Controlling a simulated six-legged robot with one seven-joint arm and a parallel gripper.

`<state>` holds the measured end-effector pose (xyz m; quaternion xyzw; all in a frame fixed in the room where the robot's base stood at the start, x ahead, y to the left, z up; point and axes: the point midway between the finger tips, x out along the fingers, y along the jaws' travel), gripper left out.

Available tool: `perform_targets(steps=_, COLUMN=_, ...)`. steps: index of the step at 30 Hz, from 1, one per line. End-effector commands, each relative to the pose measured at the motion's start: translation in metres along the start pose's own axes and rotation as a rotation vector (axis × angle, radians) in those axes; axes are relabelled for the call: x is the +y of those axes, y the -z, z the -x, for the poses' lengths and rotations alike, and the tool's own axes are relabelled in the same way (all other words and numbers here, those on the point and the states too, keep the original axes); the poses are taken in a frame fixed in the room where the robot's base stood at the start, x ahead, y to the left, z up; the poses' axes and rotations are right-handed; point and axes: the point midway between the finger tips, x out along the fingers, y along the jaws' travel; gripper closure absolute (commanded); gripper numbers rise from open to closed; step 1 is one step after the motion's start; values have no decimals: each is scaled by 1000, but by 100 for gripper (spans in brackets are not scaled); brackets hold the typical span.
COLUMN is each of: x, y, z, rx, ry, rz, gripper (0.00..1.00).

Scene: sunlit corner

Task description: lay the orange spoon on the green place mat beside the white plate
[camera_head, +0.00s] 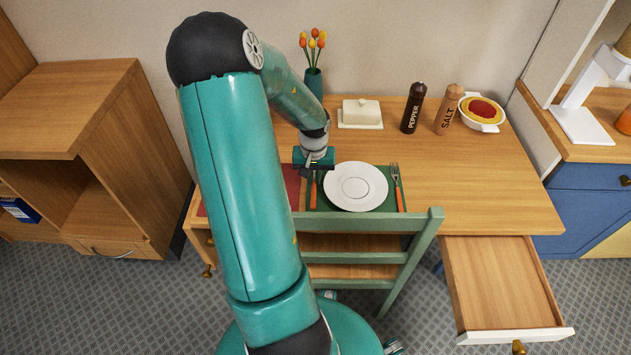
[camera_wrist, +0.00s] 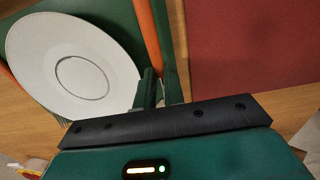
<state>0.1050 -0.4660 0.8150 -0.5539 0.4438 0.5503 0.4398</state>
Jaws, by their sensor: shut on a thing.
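The white plate (camera_head: 355,187) lies on the green place mat (camera_head: 326,206), and it fills the left of the wrist view (camera_wrist: 70,65). My gripper (camera_head: 313,170) is low over the mat's left part, left of the plate. It is shut on the orange spoon (camera_head: 313,194), whose orange handle shows between plate and red mat in the wrist view (camera_wrist: 147,35). The spoon's bowl end is hidden by my gripper. I cannot tell whether the spoon touches the mat. A fork (camera_head: 397,188) with an orange handle lies right of the plate.
A red mat (camera_head: 291,185) adjoins on the left. A butter dish (camera_head: 360,113), a tulip vase (camera_head: 314,80), a pepper mill (camera_head: 413,108), a salt mill (camera_head: 447,108) and a red-filled bowl (camera_head: 482,111) stand behind. A green chair (camera_head: 365,222) stands in front. An empty drawer (camera_head: 500,285) is open at right.

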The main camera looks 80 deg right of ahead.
Motion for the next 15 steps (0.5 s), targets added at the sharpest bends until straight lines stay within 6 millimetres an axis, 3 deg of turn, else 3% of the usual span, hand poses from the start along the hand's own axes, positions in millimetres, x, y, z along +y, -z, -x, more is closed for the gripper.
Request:
perform_targets(steps=4, x=0, y=-1, z=-21, rx=-2, ry=0, rz=-1, gripper=100)
perform_targets(steps=15, x=0, y=0, z=-25, rx=0, ry=0, rz=-2, gripper=100)
